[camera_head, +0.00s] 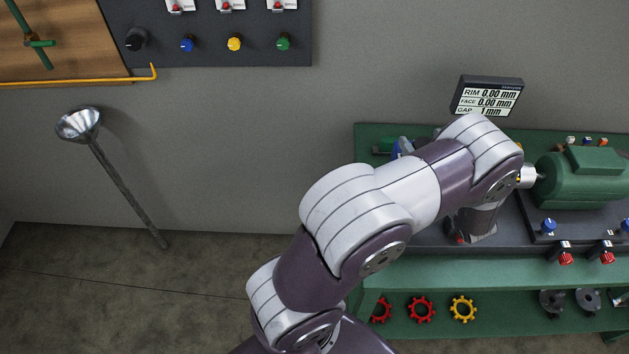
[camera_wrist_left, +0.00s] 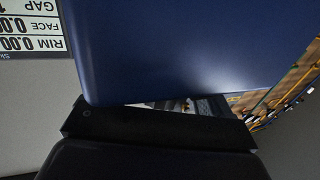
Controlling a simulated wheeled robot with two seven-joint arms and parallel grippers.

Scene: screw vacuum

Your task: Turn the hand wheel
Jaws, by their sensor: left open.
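I cannot make out a hand wheel for certain in either view. A blue part (camera_head: 400,147) on the green bench shows only in a small piece behind my arm. My left arm reaches over the bench, and its gripper (camera_head: 462,234) is low by the bench top, mostly hidden by the wrist. In the left wrist view a large smooth blue surface (camera_wrist_left: 190,45) fills the upper middle, very close. Dark gripper parts (camera_wrist_left: 155,130) lie below it. The left gripper is open; I cannot tell whether it touches anything. My right gripper is not in view.
A display (camera_head: 487,96) reading RIM, FACE and GAP stands behind the bench. A green motor (camera_head: 583,178) is at the right.

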